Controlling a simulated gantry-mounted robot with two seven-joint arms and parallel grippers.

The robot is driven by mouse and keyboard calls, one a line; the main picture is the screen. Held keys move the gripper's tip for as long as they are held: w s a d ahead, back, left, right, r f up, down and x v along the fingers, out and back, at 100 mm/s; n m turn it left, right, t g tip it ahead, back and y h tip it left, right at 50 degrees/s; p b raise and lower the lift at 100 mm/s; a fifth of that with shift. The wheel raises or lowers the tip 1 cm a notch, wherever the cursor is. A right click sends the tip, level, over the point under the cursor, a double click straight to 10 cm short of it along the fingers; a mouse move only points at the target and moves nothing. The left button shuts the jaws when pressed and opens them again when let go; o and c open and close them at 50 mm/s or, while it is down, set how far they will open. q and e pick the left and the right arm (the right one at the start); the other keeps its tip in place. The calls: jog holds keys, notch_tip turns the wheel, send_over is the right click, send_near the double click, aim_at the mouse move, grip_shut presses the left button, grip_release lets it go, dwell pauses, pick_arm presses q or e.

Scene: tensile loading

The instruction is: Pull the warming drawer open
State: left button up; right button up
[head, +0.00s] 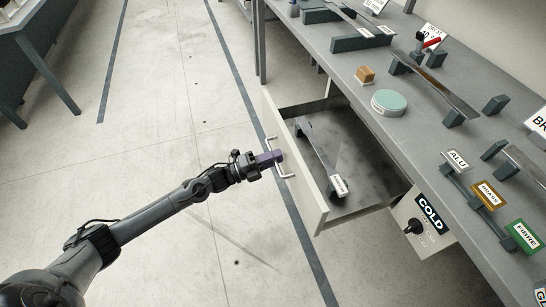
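The warming drawer (296,173) under the bench stands pulled well out, its inside showing. A light bar handle (285,174) is on its front. My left gripper (272,158) is at the middle of this handle, its purple fingers close together over the bar, with the handle showing on both sides of them. The bar between the fingers is hidden. Inside the drawer a dark strip (317,151) lies on small supports, with a white label at its near end. My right gripper is not in view.
The grey bench (345,68) holds a green round pad (389,102), a wooden block (365,75), metal strips on dark supports and labelled blocks. A panel with a COLD sign (431,213) and a black knob (413,227) is beside the drawer. The floor left of the drawer is clear.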

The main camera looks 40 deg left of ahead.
pick_arm(q)
jog(key=shift+o, duration=1.2)
jog(key=p+v, duration=0.2)
jog(key=v, duration=0.8)
jog(key=shift+s+a+p, duration=0.3)
jog(key=shift+p, duration=0.05)
